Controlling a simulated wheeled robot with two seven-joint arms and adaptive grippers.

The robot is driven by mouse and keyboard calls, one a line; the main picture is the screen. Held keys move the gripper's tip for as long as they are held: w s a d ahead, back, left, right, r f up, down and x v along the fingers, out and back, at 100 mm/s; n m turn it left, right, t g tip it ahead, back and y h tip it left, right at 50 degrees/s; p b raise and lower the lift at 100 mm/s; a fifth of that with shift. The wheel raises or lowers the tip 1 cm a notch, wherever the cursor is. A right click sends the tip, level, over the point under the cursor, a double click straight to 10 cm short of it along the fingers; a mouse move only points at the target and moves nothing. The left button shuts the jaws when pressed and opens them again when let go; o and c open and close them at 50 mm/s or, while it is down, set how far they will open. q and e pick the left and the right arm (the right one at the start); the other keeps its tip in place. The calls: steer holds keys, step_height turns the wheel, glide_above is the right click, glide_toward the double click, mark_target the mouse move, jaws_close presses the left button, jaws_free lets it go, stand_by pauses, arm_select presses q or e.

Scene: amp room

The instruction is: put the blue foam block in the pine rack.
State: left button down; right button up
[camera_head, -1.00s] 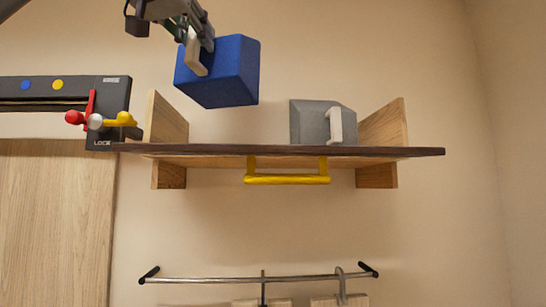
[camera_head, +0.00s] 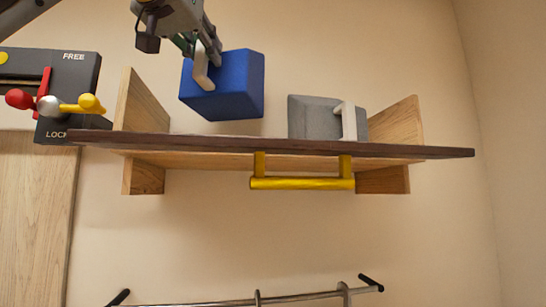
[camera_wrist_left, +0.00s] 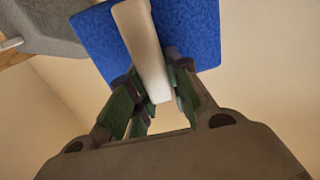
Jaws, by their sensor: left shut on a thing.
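The pine rack (camera_head: 139,108) is a wall shelf with light wooden end boards and a dark front edge. The blue foam block (camera_head: 232,88) is above the rack's left half, slightly tilted, with a small gap between its lower edge and the dark edge. My left gripper (camera_head: 206,66) comes down from the top and is shut on the block at a pale bar on its near face. In the left wrist view, the pale bar (camera_wrist_left: 143,45) lies between the fingers, with the blue block (camera_wrist_left: 193,32) behind it. My right gripper is out of view.
A grey block (camera_head: 312,118) with a pale handle stands in the rack's right part. A yellow bar (camera_head: 302,184) hangs under the shelf. A dark latch panel (camera_head: 83,72) with red and yellow knobs is at left. A metal rail (camera_head: 225,302) is below.

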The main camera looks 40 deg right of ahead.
mark_target(196, 71)
arm_select(q)
steer(key=shift+s+r, duration=0.1)
steer(key=shift+s, duration=0.05)
steer(key=shift+w+f, duration=0.35)
steer(key=shift+f, duration=0.6)
step_height(196, 71, down, 2)
steer(key=shift+s+f+b, duration=0.15)
steer(key=shift+f+b, duration=0.1)
steer(key=shift+b, duration=0.25)
steer(key=shift+f, duration=0.8)
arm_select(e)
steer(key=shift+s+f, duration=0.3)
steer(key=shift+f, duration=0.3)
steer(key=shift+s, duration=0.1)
arm_select(q)
steer(key=shift+f+b, duration=0.3)
steer(key=shift+f, duration=1.85)
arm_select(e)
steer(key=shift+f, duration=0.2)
